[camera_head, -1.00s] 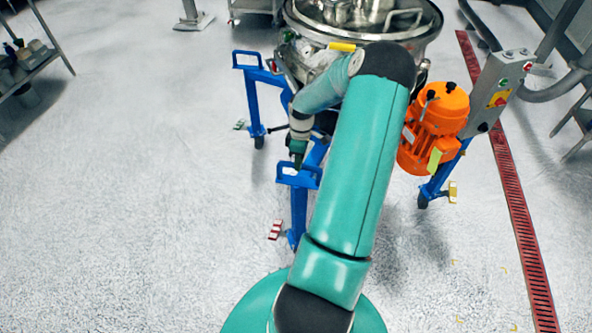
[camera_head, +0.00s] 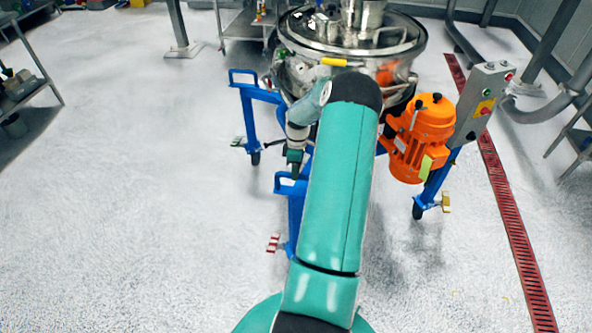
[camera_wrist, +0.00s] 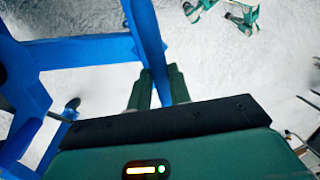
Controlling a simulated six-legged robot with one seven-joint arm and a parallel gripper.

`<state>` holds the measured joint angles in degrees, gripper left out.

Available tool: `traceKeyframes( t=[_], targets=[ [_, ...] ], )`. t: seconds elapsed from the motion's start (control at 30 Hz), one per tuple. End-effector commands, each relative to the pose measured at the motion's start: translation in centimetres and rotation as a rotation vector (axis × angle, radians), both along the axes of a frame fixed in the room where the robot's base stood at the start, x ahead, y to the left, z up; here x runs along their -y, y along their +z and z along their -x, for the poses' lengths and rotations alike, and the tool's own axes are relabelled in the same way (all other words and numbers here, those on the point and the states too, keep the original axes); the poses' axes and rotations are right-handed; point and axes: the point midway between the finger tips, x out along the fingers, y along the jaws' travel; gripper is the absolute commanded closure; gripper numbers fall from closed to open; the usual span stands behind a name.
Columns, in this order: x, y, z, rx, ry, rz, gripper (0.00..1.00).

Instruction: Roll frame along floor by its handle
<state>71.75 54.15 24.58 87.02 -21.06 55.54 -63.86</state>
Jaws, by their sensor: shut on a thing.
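The sifter's blue wheeled frame (camera_head: 296,215) stands on the floor ahead of me, carrying a round steel sifter (camera_head: 300,75) and an orange motor (camera_head: 423,140). Its near blue handle (camera_head: 285,184) is a raised loop at the frame's front, partly hidden by my arm. My gripper (camera_head: 293,172) reaches down to this handle. In the wrist view, my gripper (camera_wrist: 158,90) has its two dark green fingers closed around a blue bar (camera_wrist: 146,32) of the handle. A second blue handle (camera_head: 242,78) stands free at the frame's left.
A control box (camera_head: 482,103) is mounted right of the motor. A red floor drain (camera_head: 497,175) runs along the right. A shelf table (camera_head: 30,85) stands at far left, and a steel post (camera_head: 180,30) and a trolley (camera_head: 245,28) stand behind. Floor at left is clear.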

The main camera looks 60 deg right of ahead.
Motion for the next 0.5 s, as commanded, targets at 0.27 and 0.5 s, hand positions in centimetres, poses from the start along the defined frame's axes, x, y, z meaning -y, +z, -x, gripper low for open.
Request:
traceKeyframes(
  t=[0.27, 0.5],
  targets=[
    [0.65, 0.27, -0.08, 0.007, 0.000, 0.017, 1.00],
    [0.61, 0.24, -0.08, 0.006, -0.001, 0.015, 0.61]
  ],
)
